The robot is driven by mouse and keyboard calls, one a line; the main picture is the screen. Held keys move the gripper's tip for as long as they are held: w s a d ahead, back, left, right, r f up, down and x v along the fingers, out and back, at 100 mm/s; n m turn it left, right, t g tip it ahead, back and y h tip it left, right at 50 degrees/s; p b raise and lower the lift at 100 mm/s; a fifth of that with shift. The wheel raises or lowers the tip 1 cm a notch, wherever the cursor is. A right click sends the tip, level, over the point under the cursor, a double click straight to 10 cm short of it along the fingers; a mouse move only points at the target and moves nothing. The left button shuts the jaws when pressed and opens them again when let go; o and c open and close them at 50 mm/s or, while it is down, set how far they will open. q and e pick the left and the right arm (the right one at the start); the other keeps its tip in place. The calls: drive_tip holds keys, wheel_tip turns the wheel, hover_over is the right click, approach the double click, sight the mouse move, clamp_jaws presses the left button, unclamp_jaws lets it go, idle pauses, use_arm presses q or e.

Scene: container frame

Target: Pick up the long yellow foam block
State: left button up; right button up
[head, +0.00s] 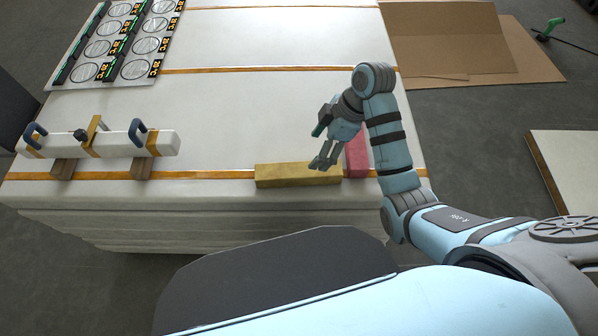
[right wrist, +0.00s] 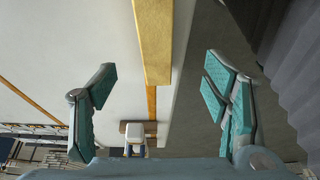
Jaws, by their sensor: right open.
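The long yellow foam block (head: 285,176) lies along the near edge of the white table, close to an orange strip. In the right wrist view the yellow block (right wrist: 154,40) runs down from the top edge to the middle, between the lines of the two fingers. My right gripper (head: 324,164) is at the right end of the block, above or just behind it; whether it touches cannot be told. In the right wrist view my right gripper (right wrist: 160,95) is open, with teal pads wide apart and nothing between the tips. My left gripper is not in view.
A pink block (head: 357,158) stands just right of the yellow one, partly behind my right arm. A white beam with clamps (head: 100,143) rests on wooden supports at the left. A board with round items (head: 120,40) lies at the back left. The table's middle is clear.

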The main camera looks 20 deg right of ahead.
sight(297, 170)
drive_tip(key=x, duration=0.4)
drive_tip(key=b+x, duration=0.1)
drive_tip(key=x, duration=0.4)
drive_tip(key=b+x, duration=0.1)
drive_tip(key=x, duration=0.4)
drive_tip(key=shift+w+a+r, duration=0.1)
drive_tip(key=shift+w+a, duration=0.05)
drive_tip(key=shift+w, duration=0.15)
drive_tip(key=c, duration=1)
